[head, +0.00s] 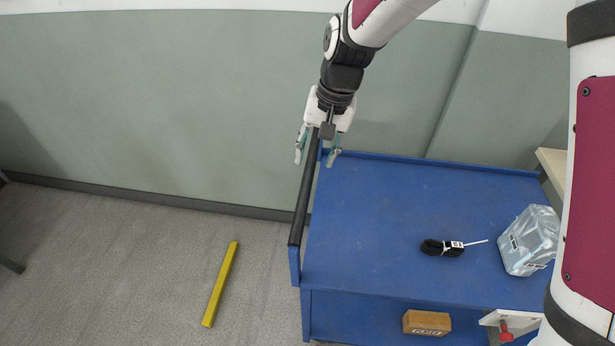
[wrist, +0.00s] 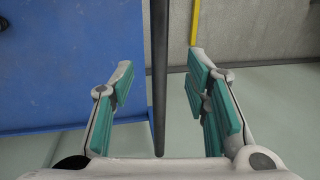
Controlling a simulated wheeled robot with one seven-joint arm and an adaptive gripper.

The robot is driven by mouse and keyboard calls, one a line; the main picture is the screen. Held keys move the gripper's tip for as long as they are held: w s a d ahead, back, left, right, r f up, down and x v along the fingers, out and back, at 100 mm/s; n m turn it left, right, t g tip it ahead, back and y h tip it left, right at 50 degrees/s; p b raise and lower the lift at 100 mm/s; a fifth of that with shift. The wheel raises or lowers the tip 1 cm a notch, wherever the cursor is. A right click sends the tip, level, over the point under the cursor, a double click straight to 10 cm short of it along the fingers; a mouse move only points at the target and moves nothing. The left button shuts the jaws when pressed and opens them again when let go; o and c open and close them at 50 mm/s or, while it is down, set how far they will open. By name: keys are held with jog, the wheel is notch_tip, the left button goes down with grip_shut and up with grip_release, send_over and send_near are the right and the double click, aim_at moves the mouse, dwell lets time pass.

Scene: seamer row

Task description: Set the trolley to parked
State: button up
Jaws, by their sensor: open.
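The trolley is blue, and its flat top (head: 380,220) stands against the green-grey wall. Its black push handle (head: 303,205) runs along the left end. My gripper (head: 318,157) is open above the far end of the handle, with its fingers pointing down. In the wrist view the handle (wrist: 159,60) runs between the two open teal-padded fingers (wrist: 160,108), apart from both. The trolley top (wrist: 70,60) fills the left of the wrist view. A yellow bar (head: 220,284) lies on the floor left of the trolley; part of it (wrist: 194,35) also shows in the wrist view.
A cardboard box (head: 427,322) sits on the lower shelf. A white piece with a red knob (head: 505,332) is at lower right. The floor (head: 120,260) at left is mostly clear.

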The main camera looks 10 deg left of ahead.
aim_at(307, 185)
jog(key=f, duration=0.3)
jog(key=a+f, duration=0.1)
jog(key=f, duration=0.3)
jog(key=a+f+p, duration=0.1)
jog(key=f, duration=0.2)
jog(key=shift+s+f, duration=0.1)
jog(key=shift+f, duration=0.1)
jog(key=shift+c, duration=0.3)
grip_shut()
